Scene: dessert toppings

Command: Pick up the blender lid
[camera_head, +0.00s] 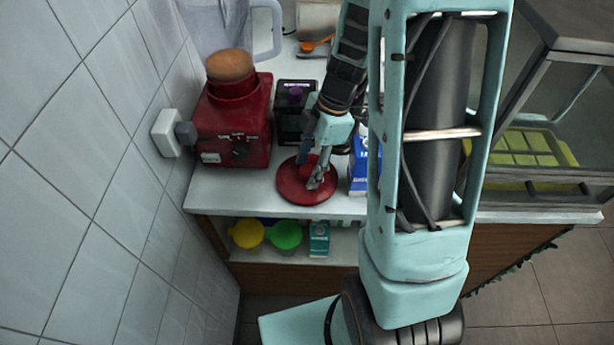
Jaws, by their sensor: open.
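The blender lid (293,190) is a round red disc with a raised centre, lying flat on the white counter near its front edge. My gripper (311,178) points down over the lid, with its fingers apart around or beside the raised centre. I cannot tell whether the fingers touch it. The fingers cover part of the lid. The red blender base (232,135) stands behind and left of the lid, with a tan round thing (230,66) on its top.
A clear jug (215,22) stands at the back left. A dark box (291,105) and a blue-and-white carton (359,165) stand close to the lid. Yellow (247,234) and green (285,234) lidded containers sit on the shelf below. A glass case (560,110) is at right. A tiled wall (75,170) borders the left.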

